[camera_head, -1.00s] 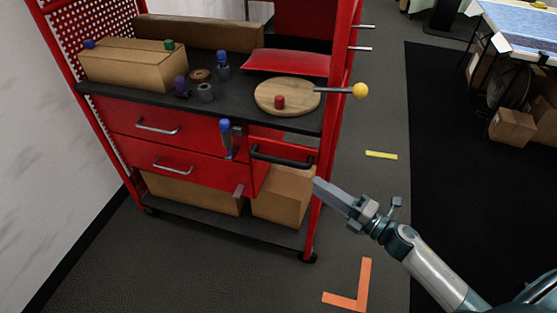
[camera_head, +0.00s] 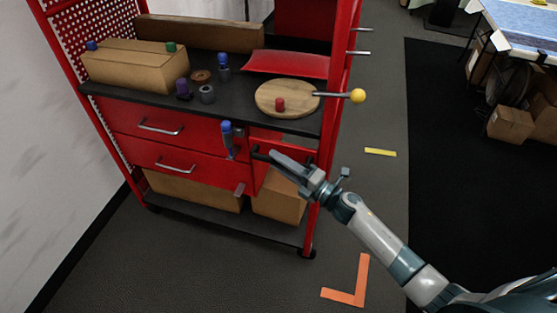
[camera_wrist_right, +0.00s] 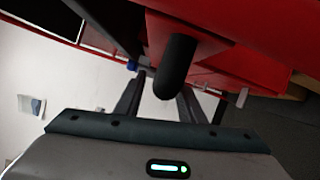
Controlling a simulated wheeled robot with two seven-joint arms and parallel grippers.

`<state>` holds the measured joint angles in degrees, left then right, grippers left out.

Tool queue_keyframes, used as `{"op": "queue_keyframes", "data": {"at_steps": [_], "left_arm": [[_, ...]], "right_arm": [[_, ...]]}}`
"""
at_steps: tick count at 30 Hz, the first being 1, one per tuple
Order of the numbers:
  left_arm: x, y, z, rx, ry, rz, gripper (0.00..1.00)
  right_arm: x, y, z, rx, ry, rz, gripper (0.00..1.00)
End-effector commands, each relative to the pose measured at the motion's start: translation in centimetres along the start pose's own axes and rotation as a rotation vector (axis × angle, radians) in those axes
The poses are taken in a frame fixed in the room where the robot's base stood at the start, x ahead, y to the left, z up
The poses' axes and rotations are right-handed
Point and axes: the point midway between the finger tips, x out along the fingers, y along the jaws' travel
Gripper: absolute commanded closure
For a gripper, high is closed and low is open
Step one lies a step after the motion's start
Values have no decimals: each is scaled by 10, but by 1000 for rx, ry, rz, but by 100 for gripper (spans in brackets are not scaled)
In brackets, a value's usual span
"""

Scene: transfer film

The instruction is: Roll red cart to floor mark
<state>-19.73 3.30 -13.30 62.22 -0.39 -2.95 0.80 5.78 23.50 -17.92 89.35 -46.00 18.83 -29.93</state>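The red cart (camera_head: 171,118) stands on casters beside the left wall, with drawers and a dark top. Its black handle (camera_head: 261,155) is on the right of the front and partly hidden by my right gripper (camera_head: 284,163). In the right wrist view, the handle (camera_wrist_right: 177,68) shows close up, its rounded end over the gap between my spread fingers (camera_wrist_right: 160,98). The right gripper is open; I cannot tell whether it touches the handle. An orange L-shaped floor mark (camera_head: 360,281) lies right of the cart's front corner. My left gripper is not in view.
A round wooden board (camera_head: 268,92), cardboard boxes (camera_head: 135,68) and small parts sit on the cart top. A yellow-knobbed lever (camera_head: 357,96) sticks out right. A yellow floor strip (camera_head: 380,153) and a black mat (camera_head: 465,190) lie to the right. Grey floor (camera_head: 200,270) before the cart is clear.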

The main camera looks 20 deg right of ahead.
Motion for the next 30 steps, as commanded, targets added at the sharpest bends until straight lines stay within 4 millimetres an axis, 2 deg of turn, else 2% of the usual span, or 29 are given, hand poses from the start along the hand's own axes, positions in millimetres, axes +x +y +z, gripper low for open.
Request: {"op": "queue_keyframes", "data": {"at_steps": [11, 15, 16, 25, 30], "left_arm": [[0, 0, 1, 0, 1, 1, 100], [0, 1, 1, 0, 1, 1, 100], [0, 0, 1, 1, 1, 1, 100], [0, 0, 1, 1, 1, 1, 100], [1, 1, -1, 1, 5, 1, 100]], "right_arm": [[4, -1, 0, 0, 0, -1, 64], [4, 0, 0, 0, 0, -1, 95], [4, 0, 0, 0, 0, -1, 100], [2, -1, 1, 0, 0, -1, 100], [-7, -2, 4, -1, 0, -3, 100]]}}
